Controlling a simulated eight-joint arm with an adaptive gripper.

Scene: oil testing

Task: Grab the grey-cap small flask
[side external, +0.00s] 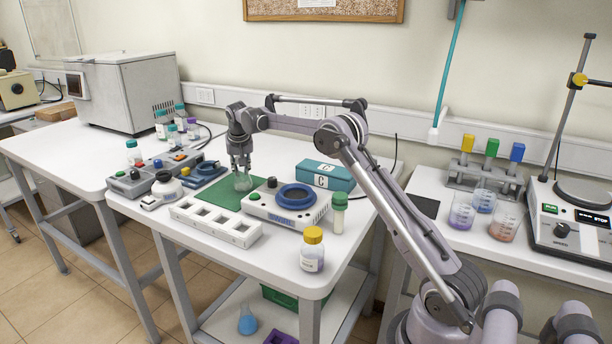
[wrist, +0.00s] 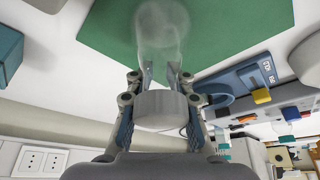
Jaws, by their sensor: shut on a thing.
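The grey-cap small flask is a clear glass flask (side external: 243,183) over the green mat in the side view. In the wrist view its round glass body (wrist: 162,25) points to the top of the picture and its grey cap (wrist: 160,111) is near the middle. My gripper (side external: 240,166) points down from above the flask. Its fingers (wrist: 160,76) are shut on the flask around its neck, by the cap. I cannot tell whether the flask's bottom touches the mat.
The green mat (side external: 213,194) lies under the flask. A white rack with square openings (side external: 215,223), a stirrer with a blue ring (side external: 287,205) and a teal box (side external: 325,176) stand close around. A yellow-capped bottle (side external: 312,250) and a green-capped vial (side external: 339,213) stand at the front right.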

